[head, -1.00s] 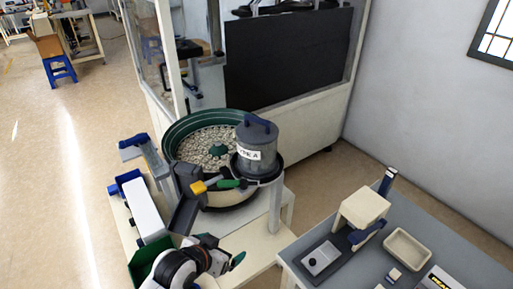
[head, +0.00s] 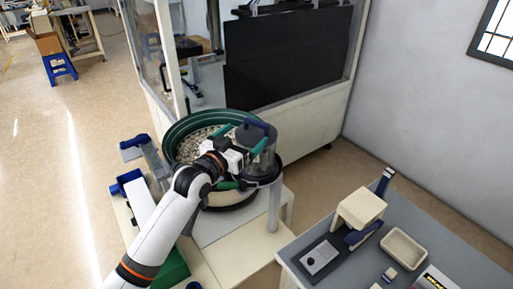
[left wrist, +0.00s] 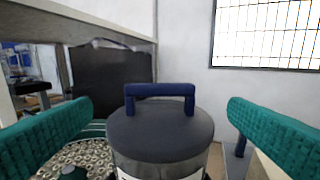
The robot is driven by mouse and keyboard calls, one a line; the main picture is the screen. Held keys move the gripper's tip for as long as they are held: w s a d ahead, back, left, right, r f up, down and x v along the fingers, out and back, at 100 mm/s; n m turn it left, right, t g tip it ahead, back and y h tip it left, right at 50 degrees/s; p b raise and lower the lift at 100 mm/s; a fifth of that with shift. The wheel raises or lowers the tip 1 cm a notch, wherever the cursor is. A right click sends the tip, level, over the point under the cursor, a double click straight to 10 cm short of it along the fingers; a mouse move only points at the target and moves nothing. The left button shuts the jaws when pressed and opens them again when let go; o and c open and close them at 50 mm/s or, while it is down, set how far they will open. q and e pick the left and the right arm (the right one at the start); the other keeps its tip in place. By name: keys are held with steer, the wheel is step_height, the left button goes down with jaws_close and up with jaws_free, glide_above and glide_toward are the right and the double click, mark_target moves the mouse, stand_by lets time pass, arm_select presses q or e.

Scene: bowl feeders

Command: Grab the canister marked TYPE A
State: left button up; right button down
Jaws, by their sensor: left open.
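The grey canister (head: 266,161) with a dark lid and a blue handle (head: 257,125) stands upright in a dark ring holder beside the bowl feeder. Its TYPE A label is hidden behind my gripper in the head view; a white label's top edge shows in the left wrist view. My left gripper (head: 241,140) is open and empty at the canister's near left side. In the left wrist view the canister lid (left wrist: 160,133) lies between and beyond the two teal fingers, apart from both. My right gripper is not in view.
The green bowl feeder (head: 179,131), full of small parts, is left of the canister. A glass-walled machine with a black panel (head: 288,60) stands behind. A grey table (head: 440,250) with a cream tray (head: 403,249) and a cream block is at the right.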

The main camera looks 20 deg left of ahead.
mark_target(255, 123)
arm_select(q)
steer(key=p+x, duration=0.1)
steer(key=x, duration=0.1)
steer(key=r+p+x, duration=0.1)
steer(key=x, duration=0.1)
steer(key=shift+w+d, duration=0.1)
steer(key=shift+w, duration=0.05)
steer(key=shift+w+d+f, duration=0.1)
steer(key=shift+w+f, duration=0.1)
steer(key=shift+w, duration=0.15)
steer(key=shift+s, duration=0.1)
steer(key=c, duration=1.8)
steer(key=shift+r, duration=0.15)
steer(key=c, duration=0.3)
